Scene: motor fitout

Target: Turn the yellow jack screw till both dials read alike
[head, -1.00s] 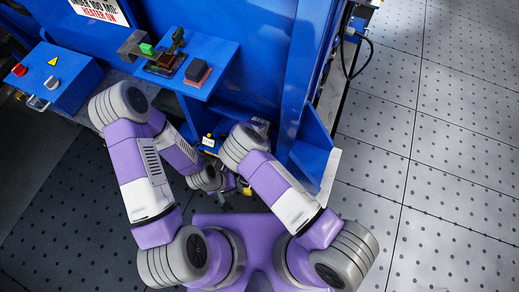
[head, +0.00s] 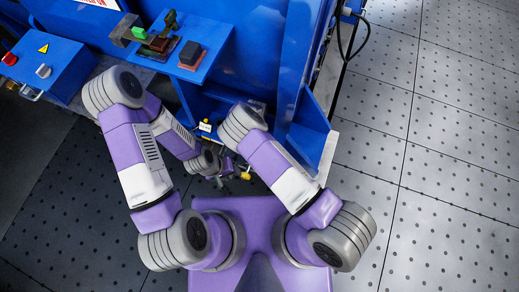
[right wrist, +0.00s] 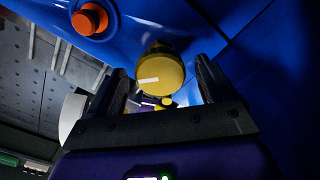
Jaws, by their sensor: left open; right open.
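In the right wrist view a round yellow knob (right wrist: 160,72) with a white mark, apparently the jack screw, sits between the spread fingers of my right gripper (right wrist: 160,90). The fingers are open and I see no clear contact. A smaller yellow piece (right wrist: 167,102) shows below it. In the head view my right gripper is hidden behind its own arm. My left gripper (head: 222,179) is open and empty, low in front of the blue machine, near a small yellow part (head: 245,176). I cannot make out either dial.
An orange knob (right wrist: 90,18) juts from the blue surface at upper left of the wrist view. In the head view a blue shelf (head: 196,74) carries small blocks, and a control box (head: 62,62) stands left. A blue upright (head: 308,135) bounds the right; the floor beyond is clear.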

